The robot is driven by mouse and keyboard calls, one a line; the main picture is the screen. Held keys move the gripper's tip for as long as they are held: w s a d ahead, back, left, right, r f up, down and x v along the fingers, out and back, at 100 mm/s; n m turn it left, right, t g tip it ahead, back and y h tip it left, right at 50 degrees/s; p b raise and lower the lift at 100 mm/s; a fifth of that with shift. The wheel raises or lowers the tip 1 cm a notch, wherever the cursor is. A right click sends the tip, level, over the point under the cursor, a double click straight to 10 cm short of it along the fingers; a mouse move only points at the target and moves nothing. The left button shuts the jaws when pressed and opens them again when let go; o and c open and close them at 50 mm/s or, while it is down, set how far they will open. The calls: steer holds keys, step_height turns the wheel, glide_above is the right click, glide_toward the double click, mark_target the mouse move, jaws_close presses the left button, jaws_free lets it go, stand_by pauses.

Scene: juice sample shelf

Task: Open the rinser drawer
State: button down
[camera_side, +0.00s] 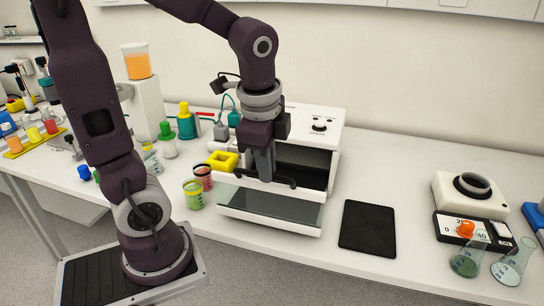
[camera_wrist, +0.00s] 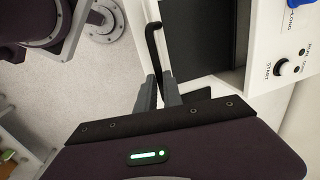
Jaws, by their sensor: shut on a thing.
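The rinser (camera_side: 330,137) is a white box against the wall, with a dark front opening. Its drawer (camera_side: 268,222) stands pulled out toward the front, a white frame with a dark glassy face. In the wrist view the drawer's dark inside (camera_wrist: 195,40) shows beside the white body with its START knob. A black bar handle (camera_wrist: 152,40) runs along the drawer front. My gripper (camera_side: 266,177) is over the front edge of the drawer, pointing down. In the wrist view its fingers (camera_wrist: 159,85) are shut around the handle; the exact contact is partly hidden.
A black mat (camera_side: 368,229) lies right of the drawer. Green and red jars (camera_side: 193,193) and a yellow block (camera_side: 223,161) stand close on its left. A scale (camera_side: 470,195) and flasks (camera_side: 466,262) are at far right. The table between rinser and scale is mostly clear.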

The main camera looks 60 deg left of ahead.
steer(key=shift+d, duration=0.1)
steer(key=c, duration=1.5)
jaws_free()
steer(key=r, duration=0.4)
steer(key=s+d+r, duration=0.1)
steer(key=r, duration=0.2)
steer(key=shift+s, duration=0.1)
steer(key=s+d+n+t, duration=0.1)
steer(key=s+n, duration=0.1)
steer(key=n, duration=0.1)
steer(key=s+d+f+n+t+h, duration=0.1)
steer(key=s+d+n, duration=0.1)
steer(key=n, duration=0.1)
steer(key=s+d+f+n+t, duration=0.1)
steer(key=s+n+t, duration=0.1)
steer(key=s+n, duration=0.1)
steer(key=shift+s+d+h, duration=0.1)
steer(key=shift+d+h, duration=0.2)
steer(key=shift+d, duration=0.05)
